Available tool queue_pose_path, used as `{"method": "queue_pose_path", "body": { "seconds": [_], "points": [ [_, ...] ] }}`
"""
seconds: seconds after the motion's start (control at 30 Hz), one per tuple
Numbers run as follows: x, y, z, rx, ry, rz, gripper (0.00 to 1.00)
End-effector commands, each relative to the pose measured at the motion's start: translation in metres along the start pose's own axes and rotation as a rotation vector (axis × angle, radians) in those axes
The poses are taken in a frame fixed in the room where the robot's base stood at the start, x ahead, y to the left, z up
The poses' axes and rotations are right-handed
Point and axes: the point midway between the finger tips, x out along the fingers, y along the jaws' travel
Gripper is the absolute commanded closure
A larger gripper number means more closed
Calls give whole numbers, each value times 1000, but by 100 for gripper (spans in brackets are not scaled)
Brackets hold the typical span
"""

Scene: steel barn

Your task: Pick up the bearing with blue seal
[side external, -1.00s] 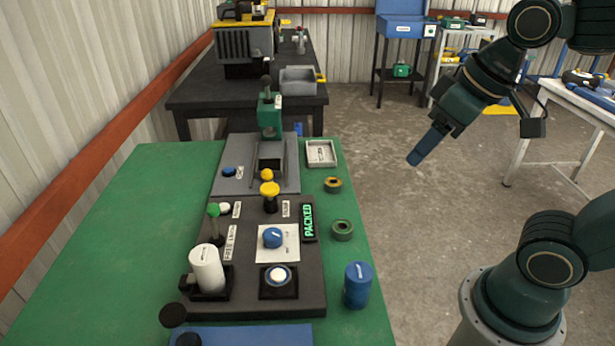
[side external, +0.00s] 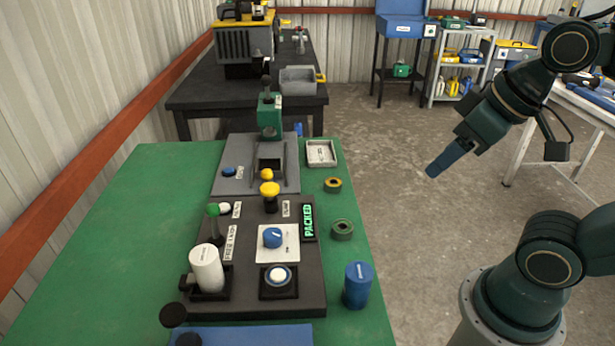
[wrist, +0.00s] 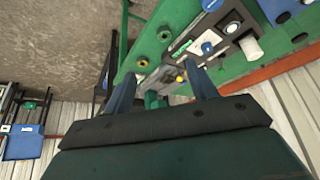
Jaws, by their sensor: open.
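Two ring-shaped bearings lie flat near the green table's right edge in the side view. One has a yellow seal (side external: 333,185); the other, closer to the camera, has a green seal (side external: 342,230). They also show in the wrist view as the yellow-sealed ring (wrist: 142,62) and the green-sealed ring (wrist: 164,33). I cannot make out a ring with a blue seal in either view. My gripper (side external: 432,171) is in the air to the right of the table, apart from everything. In the wrist view its fingers (wrist: 160,88) are spread with nothing held between them.
A blue cylinder (side external: 358,286) stands on the table's near right. A dark panel (side external: 225,310) carries a white cylinder (side external: 207,268), a blue knob (side external: 272,237) and a white-topped button (side external: 278,276). A green press (side external: 270,115) and pale tray (side external: 321,153) are behind. The table's left is clear.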

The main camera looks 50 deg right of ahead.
Motion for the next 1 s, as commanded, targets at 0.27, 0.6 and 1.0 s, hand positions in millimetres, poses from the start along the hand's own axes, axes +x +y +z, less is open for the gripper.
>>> {"method": "queue_pose_path", "body": {
  "seconds": [0.27,0.6,1.0],
  "points": [
    [0,0,0,0,0,0,32],
    [0,-2,-4,-29,-8,-6,32],
    [16,-32,-46,-401,-102,-90,32]
  ]
}}
